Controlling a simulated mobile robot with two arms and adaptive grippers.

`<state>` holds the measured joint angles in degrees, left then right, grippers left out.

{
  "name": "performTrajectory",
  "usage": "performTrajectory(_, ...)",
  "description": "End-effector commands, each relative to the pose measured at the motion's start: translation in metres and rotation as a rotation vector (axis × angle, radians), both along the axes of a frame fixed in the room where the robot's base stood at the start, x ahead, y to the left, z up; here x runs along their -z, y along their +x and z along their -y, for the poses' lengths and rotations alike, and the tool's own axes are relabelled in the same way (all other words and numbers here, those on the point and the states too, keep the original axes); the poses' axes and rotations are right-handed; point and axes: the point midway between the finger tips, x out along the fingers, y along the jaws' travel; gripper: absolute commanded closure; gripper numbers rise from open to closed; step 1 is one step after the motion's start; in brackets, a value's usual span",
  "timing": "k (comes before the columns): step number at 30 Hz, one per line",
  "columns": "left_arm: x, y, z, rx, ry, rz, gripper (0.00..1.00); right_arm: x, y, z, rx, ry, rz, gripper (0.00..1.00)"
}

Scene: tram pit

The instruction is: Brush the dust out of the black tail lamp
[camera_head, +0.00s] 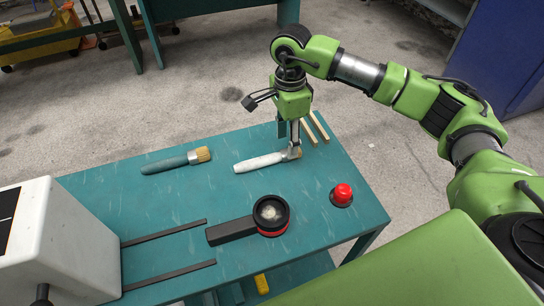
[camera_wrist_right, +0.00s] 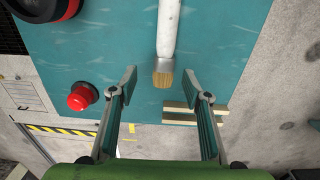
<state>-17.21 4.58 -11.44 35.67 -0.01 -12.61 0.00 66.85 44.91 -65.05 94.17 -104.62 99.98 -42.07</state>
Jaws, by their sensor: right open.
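The black tail lamp (camera_head: 259,212) lies on the teal workbench with a red ring around its lower part and a pale, dusty-looking middle. Its black block-shaped arm points left. A green-handled brush (camera_head: 168,164) lies farther left. My left gripper is not in view.
A red button (camera_head: 342,193) sits right of the lamp. Wooden strips (camera_head: 320,127) lie at the back right edge. Two dark rails (camera_head: 165,233) and a white box (camera_head: 60,240) take the bench's left side. The bench is clear between brushes and lamp.

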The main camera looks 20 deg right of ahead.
Motion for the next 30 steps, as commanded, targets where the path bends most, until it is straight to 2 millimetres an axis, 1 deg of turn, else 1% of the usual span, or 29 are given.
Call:
performTrajectory(2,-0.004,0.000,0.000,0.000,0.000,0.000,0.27,0.005,0.000,-0.001,0.000,0.000,-0.004,0.56)
performTrajectory(7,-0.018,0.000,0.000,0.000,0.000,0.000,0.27,0.029,0.005,-0.004,0.000,-0.001,-0.006,0.56)
performTrajectory(9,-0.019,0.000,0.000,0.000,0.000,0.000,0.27,0.040,0.005,-0.003,0.001,-0.001,-0.006,0.56)
performTrajectory(12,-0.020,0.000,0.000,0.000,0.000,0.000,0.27,0.049,0.005,-0.003,0.000,-0.001,-0.003,0.56)
performTrajectory(15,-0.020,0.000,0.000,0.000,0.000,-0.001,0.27,0.053,0.005,-0.003,0.000,-0.001,-0.002,0.56)
performTrajectory(20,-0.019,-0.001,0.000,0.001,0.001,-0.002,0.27,0.053,0.006,-0.003,0.000,-0.001,-0.002,0.56)
performTrajectory(21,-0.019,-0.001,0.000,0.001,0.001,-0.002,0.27,0.053,0.006,-0.003,0.000,0.000,-0.001,0.66)
performTrajectory(23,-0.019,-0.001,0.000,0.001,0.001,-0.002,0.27,0.053,0.006,-0.003,0.000,0.000,-0.001,0.82)
performTrajectory(24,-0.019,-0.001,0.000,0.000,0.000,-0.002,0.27,0.053,0.006,-0.003,0.000,0.000,-0.001,0.92)
performTrajectory(25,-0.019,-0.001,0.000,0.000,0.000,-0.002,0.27,0.053,0.006,-0.003,0.000,0.000,-0.002,0.98)
performTrajectory(30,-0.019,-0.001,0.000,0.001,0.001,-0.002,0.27,0.052,0.006,-0.003,0.000,0.000,-0.001,0.98)
